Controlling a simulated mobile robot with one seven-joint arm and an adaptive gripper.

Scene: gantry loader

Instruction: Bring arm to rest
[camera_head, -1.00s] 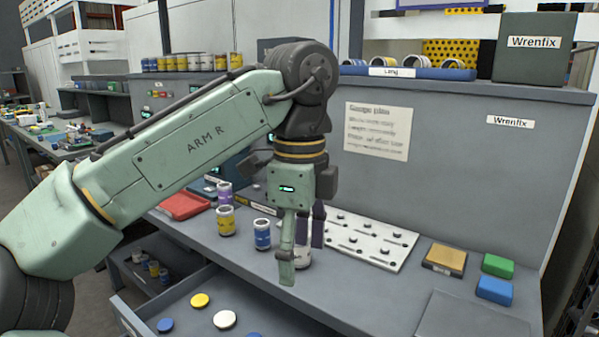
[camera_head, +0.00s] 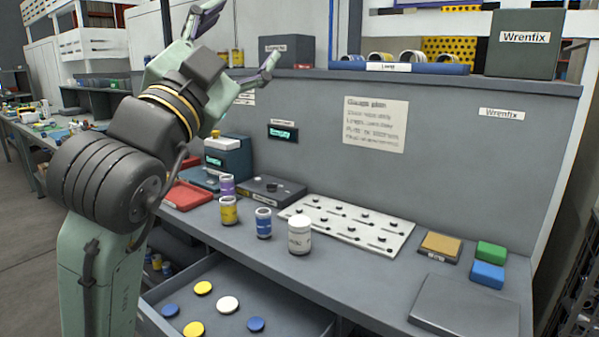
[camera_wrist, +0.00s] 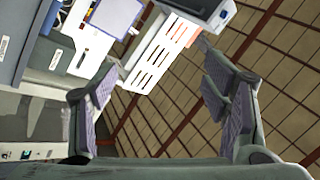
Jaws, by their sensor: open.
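My gripper (camera_head: 242,48) is raised high at the upper left of the head view, its fingers spread wide and pointing up, with nothing between them. In the wrist view my gripper (camera_wrist: 160,95) is also open and empty, with the ceiling and wall units beyond its fingers. My arm is folded upward at the left, clear above the workbench (camera_head: 370,285). A white-lidded jar (camera_head: 299,236) stands upright on the bench, apart from the gripper. Blue (camera_head: 263,223), yellow (camera_head: 228,211) and purple (camera_head: 227,186) jars stand to its left.
An open drawer (camera_head: 285,315) holds several blue, yellow and white lids. A white slotted plate (camera_head: 350,225) lies behind the jars. A sponge (camera_head: 440,246), a green block (camera_head: 491,251) and a blue block (camera_head: 488,275) lie at right. A shelf with a blue tray (camera_head: 415,68) runs along the back.

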